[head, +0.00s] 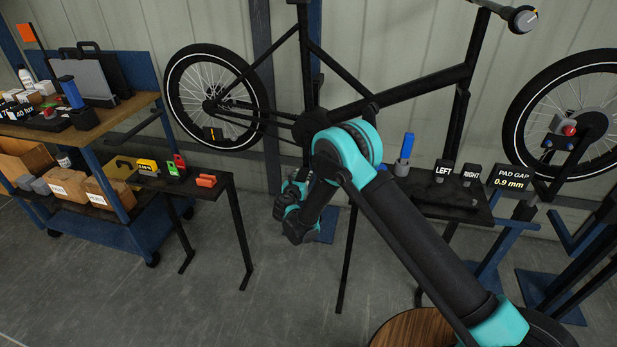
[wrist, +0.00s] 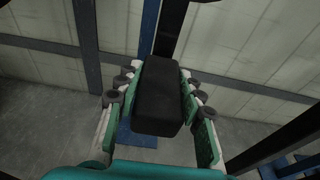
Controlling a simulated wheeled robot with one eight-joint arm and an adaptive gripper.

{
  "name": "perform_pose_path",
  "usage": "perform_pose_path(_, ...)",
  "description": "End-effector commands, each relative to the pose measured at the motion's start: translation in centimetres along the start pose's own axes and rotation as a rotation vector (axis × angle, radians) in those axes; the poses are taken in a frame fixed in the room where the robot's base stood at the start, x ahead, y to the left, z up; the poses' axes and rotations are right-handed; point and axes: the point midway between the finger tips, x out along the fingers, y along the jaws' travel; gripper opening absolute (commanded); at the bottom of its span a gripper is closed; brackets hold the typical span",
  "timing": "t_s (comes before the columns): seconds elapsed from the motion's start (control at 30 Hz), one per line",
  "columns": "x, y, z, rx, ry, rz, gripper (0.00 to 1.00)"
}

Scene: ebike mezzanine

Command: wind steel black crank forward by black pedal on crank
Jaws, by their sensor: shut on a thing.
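The black pedal (wrist: 158,98) is a dark, rounded block in the middle of the wrist view. My gripper (wrist: 157,84) has its teal-and-white fingers on both sides of the pedal and is shut on it. A dark bar (wrist: 172,32) runs upward behind the pedal; I cannot tell whether it is the crank or another bike part. In the head view my gripper (head: 298,188) hangs below the bike's bottom bracket, largely hidden by my arm. The black bike frame (head: 420,88) stands in front of the wall, and my arm covers the crank area there.
A small black table (head: 228,188) with tools stands at left, beside a blue cart (head: 72,222) with boxes. Another black table (head: 440,203) with LEFT and RIGHT labels stands at right. The rear wheel (head: 222,96) is near the gripper's left. Grey floor (head: 270,275) below is clear.

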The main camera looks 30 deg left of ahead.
Motion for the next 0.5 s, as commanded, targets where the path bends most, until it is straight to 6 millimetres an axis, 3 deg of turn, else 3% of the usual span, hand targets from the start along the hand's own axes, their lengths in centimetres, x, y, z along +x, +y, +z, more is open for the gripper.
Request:
perform_pose_path(0.1, 0.0, 1.2, 0.0, -0.001, -0.001, 0.001, 0.12)
perform_pose_path(0.5, -0.1, 2.9, 0.2, 0.0, 0.0, 0.001, 0.12)
